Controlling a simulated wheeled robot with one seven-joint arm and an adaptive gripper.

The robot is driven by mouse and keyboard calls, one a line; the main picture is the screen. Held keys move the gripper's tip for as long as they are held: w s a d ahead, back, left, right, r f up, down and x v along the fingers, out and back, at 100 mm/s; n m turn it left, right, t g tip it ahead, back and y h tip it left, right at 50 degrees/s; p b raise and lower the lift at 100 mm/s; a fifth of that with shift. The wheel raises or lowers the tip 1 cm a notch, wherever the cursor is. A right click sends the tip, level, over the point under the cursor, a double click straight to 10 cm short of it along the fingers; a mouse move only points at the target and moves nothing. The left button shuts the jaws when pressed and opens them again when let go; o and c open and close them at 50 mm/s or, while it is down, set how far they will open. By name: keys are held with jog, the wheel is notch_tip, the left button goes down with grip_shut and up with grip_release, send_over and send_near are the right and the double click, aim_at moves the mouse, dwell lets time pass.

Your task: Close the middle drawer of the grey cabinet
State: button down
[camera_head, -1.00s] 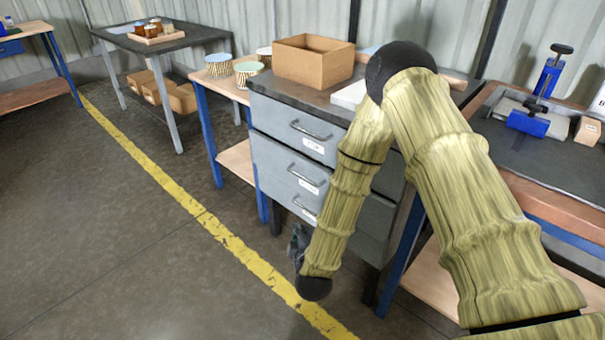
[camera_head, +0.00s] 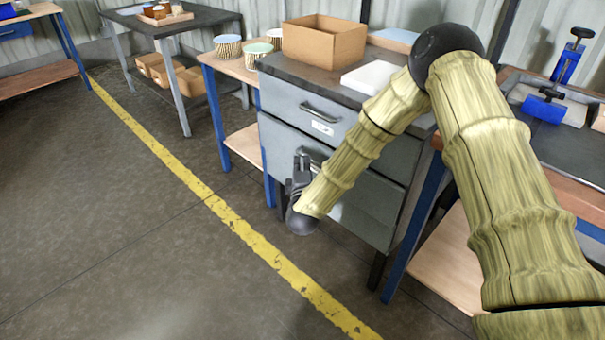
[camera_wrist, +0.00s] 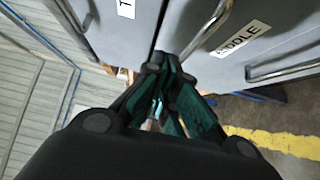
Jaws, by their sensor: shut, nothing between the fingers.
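The grey cabinet (camera_head: 395,160) stands right of centre in the head view. Its middle drawer (camera_head: 280,142) lies below the top drawer, partly hidden by my arm and gripper. In the wrist view the middle drawer (camera_wrist: 190,15) carries a "MIDDLE" label (camera_wrist: 240,38) and a bar handle (camera_wrist: 208,30). My gripper (camera_head: 302,160) is in front of the middle drawer, near its handle. Its fingers (camera_wrist: 165,64) are together and empty, close to the drawer front; I cannot tell whether they touch. I cannot tell how far the drawer stands out.
The top drawer (camera_head: 300,108) has its own handle. A lower handle (camera_wrist: 285,72) shows in the wrist view. An open cardboard box (camera_head: 322,45) and a white block (camera_head: 370,77) sit on the cabinet. Blue-legged tables flank it. The floor (camera_head: 130,240) in front is clear.

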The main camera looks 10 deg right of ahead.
aim_at(310, 146)
jog(key=shift+w+d+b, duration=0.2)
jog(key=shift+w+d, duration=0.65)
jog(key=shift+w, duration=0.3)
jog(key=shift+w+d+b, duration=0.15)
jog(key=shift+w+d, duration=0.7)
jog(key=shift+w, duration=0.3)
jog(key=shift+w+f+p, duration=0.1)
jog(key=shift+f+p, duration=0.25)
jog(key=shift+p, duration=0.25)
